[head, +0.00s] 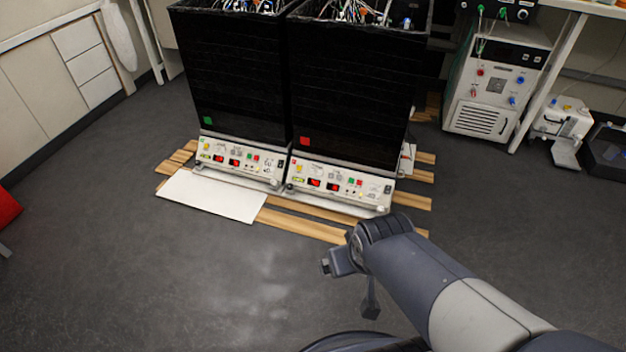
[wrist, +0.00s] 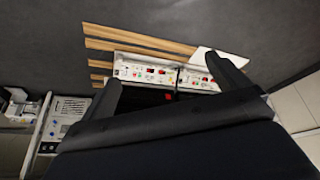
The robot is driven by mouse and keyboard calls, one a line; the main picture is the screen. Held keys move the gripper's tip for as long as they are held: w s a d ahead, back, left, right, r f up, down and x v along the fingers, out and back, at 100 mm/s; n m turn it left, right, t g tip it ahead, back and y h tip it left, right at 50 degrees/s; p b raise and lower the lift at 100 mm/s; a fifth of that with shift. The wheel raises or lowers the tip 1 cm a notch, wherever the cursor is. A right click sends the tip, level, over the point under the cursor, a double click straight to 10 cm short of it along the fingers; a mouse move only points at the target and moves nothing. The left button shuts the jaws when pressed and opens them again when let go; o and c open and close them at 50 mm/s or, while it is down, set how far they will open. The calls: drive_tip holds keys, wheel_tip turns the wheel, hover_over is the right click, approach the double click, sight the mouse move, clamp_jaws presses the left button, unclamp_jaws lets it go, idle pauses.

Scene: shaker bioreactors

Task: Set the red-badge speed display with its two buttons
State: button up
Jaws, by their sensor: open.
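The digits, and which display is speed, are too small to tell. My gripper (head: 347,287) is open and empty, in front of the panel and apart from it. In the wrist view, the open fingers of my gripper (wrist: 160,68) frame the panel (wrist: 132,71), which appears upside down; the red badge (wrist: 168,96) shows between the fingers.
The green-badge unit (head: 208,121) with a similar panel (head: 238,164) stands directly left. Both stand over wooden slats (head: 300,223), with a white sheet (head: 212,195) at the front left. A white instrument (head: 497,85) stands at the right. The grey floor in front is clear.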

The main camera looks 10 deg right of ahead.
clamp_jaws()
idle(0.8)
idle(0.6)
